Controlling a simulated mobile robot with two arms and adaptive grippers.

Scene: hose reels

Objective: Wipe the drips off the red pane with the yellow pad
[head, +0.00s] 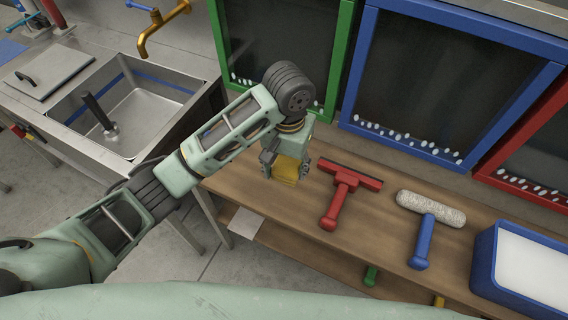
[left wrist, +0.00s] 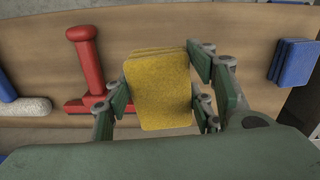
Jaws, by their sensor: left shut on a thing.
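The yellow pad (head: 286,170) is between the fingers of my left gripper (head: 285,162) in the head view, over the wooden bench. In the left wrist view the yellow pad (left wrist: 158,95) fills the space between the green fingers of my left gripper (left wrist: 160,100), which is shut on it. I cannot tell whether the pad touches the bench. The red pane (head: 529,145) stands at the right edge of the head view, partly cut off. White drips (head: 520,182) line its lower edge. My right gripper is not in view.
A red squeegee (head: 343,191), a blue-handled roller (head: 425,230) and a blue tray (head: 485,270) are on the bench (head: 385,215). A green pane (head: 342,60) and blue pane (head: 365,60) stand behind. A sink (head: 130,105) is left. Blue pads (left wrist: 292,62) show in the left wrist view.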

